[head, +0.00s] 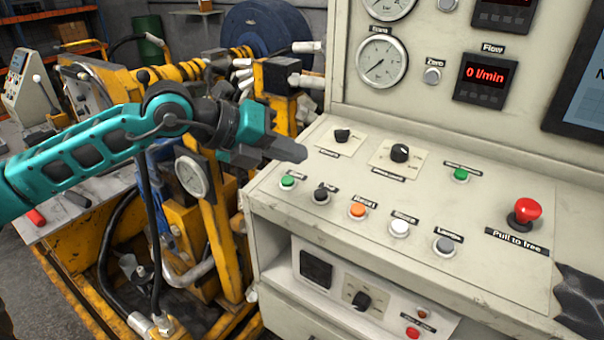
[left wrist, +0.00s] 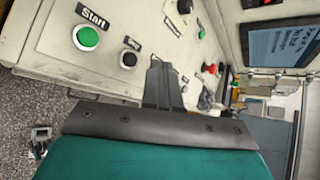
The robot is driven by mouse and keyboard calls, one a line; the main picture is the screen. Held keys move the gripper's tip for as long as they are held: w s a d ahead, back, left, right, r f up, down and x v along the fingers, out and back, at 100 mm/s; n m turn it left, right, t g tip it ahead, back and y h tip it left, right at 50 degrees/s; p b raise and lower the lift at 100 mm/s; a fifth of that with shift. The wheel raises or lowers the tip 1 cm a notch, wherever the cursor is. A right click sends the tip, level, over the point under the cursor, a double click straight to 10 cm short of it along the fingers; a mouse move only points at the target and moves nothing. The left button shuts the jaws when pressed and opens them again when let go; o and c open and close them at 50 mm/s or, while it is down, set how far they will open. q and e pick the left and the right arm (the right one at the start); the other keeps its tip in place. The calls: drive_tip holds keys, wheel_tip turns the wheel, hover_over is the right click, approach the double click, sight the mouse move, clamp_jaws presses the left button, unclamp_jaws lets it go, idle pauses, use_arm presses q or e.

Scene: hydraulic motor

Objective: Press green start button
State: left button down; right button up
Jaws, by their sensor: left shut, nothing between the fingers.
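The green start button (head: 288,182) sits at the left end of a button row on the sloped panel. In the left wrist view it is the green button (left wrist: 86,38) beside the label "Start". A second green button (head: 461,174) sits further right on the panel. My left gripper (head: 300,150) comes in from the left, above the panel's left edge. Its fingers are shut with nothing between them, and the tip is above and apart from the start button. In the left wrist view the shut fingers (left wrist: 162,75) point over the panel. My right gripper is not in view.
To the right of the start button are a black button (head: 321,195), an orange reset button (head: 358,211), a white button (head: 400,228) and a grey button (head: 445,246). A red mushroom knob (head: 526,211) stands up at the right. Yellow machinery (head: 205,240) fills the left.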

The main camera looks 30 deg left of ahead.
sight(288, 181)
use_arm(q)
drive_tip(key=a+r+y, duration=0.1)
drive_tip(key=w+a+r+y, duration=0.1)
drive_tip(key=a, duration=0.1)
drive_tip(key=a+r+y, duration=0.1)
drive_tip(key=shift+w+a+r+t, duration=0.1)
drive_tip(key=shift+w+a+t, duration=0.1)
drive_tip(key=shift+w+t, duration=0.2)
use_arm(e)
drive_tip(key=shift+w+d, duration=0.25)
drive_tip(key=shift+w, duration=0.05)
use_arm(q)
drive_tip(key=f+b, duration=0.1)
drive_tip(key=f, duration=0.1)
drive_tip(key=f+b, duration=0.2)
drive_tip(key=f, duration=0.1)
drive_tip(key=w+f+b, duration=0.1)
drive_tip(key=f, duration=0.2)
drive_tip(key=shift+w+d+f+b, duration=0.1)
drive_tip(key=shift+b, duration=0.2)
drive_tip(key=shift+f, duration=0.25)
drive_tip(key=shift+w+f+b, duration=0.1)
drive_tip(key=shift+b, duration=0.25)
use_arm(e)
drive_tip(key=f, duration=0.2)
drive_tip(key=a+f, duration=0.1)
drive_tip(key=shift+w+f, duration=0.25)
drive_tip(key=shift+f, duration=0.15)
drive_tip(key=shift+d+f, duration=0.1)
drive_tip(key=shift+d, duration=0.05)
